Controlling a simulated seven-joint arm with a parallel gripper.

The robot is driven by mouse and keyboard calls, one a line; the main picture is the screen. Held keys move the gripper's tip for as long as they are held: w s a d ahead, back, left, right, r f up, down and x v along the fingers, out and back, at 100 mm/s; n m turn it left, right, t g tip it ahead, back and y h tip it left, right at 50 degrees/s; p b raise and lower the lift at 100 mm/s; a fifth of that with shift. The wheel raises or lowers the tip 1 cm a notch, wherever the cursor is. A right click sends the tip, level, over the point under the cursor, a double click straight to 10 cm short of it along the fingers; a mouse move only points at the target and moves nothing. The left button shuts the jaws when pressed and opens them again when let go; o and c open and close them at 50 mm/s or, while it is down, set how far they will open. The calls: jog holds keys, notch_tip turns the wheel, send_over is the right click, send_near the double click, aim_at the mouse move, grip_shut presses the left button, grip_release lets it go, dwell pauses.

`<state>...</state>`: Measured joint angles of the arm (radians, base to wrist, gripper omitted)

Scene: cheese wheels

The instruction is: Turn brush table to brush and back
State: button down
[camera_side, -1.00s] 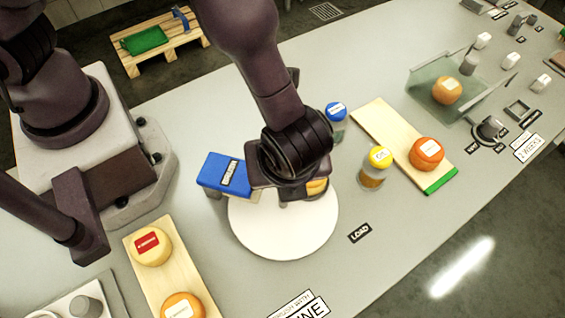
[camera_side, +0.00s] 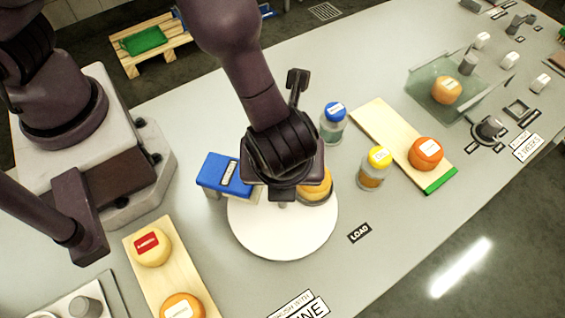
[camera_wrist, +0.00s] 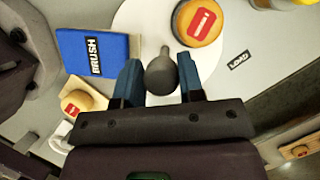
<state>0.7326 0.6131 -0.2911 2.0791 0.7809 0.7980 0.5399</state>
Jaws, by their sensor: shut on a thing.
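The white round brush table (camera_side: 270,232) stands in the middle of the bench and also shows in the wrist view (camera_wrist: 136,22). A cheese wheel with an orange top (camera_side: 316,186) sits near its far right edge; in the wrist view the wheel (camera_wrist: 198,22) bears a red label. My gripper (camera_side: 283,197) is over the far part of the table. In the wrist view my gripper's blue fingers (camera_wrist: 160,82) are shut on a dark grey round-topped knob (camera_wrist: 160,72). The blue brush block (camera_side: 225,174), labelled BRUSH in the wrist view (camera_wrist: 90,53), is at the table's left edge.
Jars with blue (camera_side: 334,122) and yellow (camera_side: 376,168) lids stand to the right. Beyond them is a board (camera_side: 385,125) with an orange wheel (camera_side: 426,153). Another board (camera_side: 165,272) with two wheels lies at front left. The LOAD label (camera_side: 360,232) has clear bench around it.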

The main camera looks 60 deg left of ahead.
jog(key=shift+r, duration=0.1)
jog(key=c, duration=0.7)
grip_release()
jog(key=shift+c, duration=0.2)
jog(key=v, duration=1.3)
jog(key=shift+d, duration=0.1)
jog(key=a+r+n+t+h, duration=0.1)
jog(key=a+r+n, duration=0.3)
jog(key=a+n, duration=0.4)
jog(key=a+r+n+t+h, duration=0.1)
jog(key=a+r+n, duration=0.3)
jog(key=a+n, duration=0.4)
jog(key=a+r+n+t+h, duration=0.1)
jog(key=a+r+n, duration=0.3)
jog(key=a+n, duration=0.5)
jog(key=a, duration=0.3)
jog(key=shift+s+h, duration=0.3)
